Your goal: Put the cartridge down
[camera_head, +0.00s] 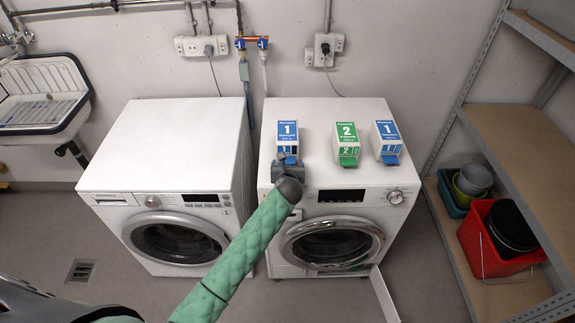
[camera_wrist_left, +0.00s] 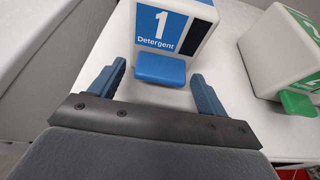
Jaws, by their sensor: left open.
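A white cartridge with a blue "1" label (camera_head: 287,131) stands on top of the right washing machine (camera_head: 320,112), near its left front edge. My left gripper (camera_head: 287,158) is open just in front of it. In the left wrist view, the blue fingers sit apart on either side of the blue tab of this cartridge (camera_wrist_left: 160,68), with a visible gap to each side. A green "2" cartridge (camera_head: 346,132) and a second blue "1" cartridge (camera_head: 386,132) stand to its right on the same machine. My right gripper is not in view.
A second washing machine (camera_head: 170,130) with a bare top stands on the left. A white panel (camera_head: 384,296) sticks out at the right machine's lower front. Shelves on the right hold a red bucket (camera_head: 480,240) and bowls. A sink (camera_head: 40,95) is at far left.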

